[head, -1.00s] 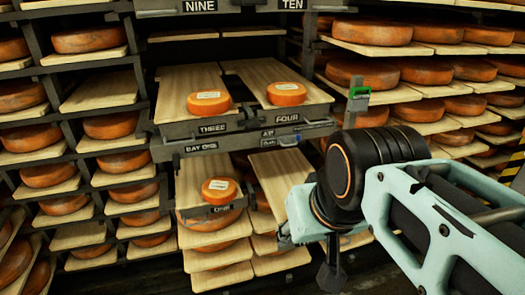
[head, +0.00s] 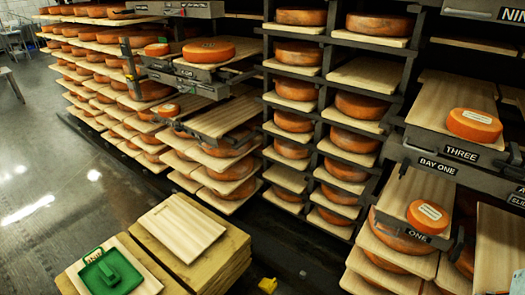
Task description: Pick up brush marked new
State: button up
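A green flat piece with a raised green handle-like part (head: 108,272) lies on a pale board at the lower left. Small pale marking shows near its top left corner, but I cannot read it. I cannot tell whether this is the brush or a tray with a brush on it. No label reading "new" is legible. My gripper is outside the head view.
The pale board (head: 150,284) and a second board (head: 184,228) lie on a wooden stack (head: 220,268). A small yellow object (head: 267,285) is beside it. Racks of cheese wheels fill the right and back; open grey floor (head: 50,180) lies left.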

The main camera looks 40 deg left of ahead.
aim_at(105, 270)
jog(key=u, duration=2.95)
jog(key=i+j+u, duration=0.25)
jog(key=j+u, duration=0.2)
jog(key=i+j+u, duration=0.3)
jog(key=u, duration=0.15)
jog(key=i+j+u, duration=0.45)
jog(key=i+j, duration=0.15)
jog(key=i, duration=0.3)
jog(key=i+j, duration=0.1)
jog(key=i, duration=0.35)
jog(key=i+z, duration=0.75)
jog(key=z, duration=0.2)
jog(key=i+l+z, duration=0.15)
jog(key=i+z, duration=0.75)
jog(key=k, duration=0.1)
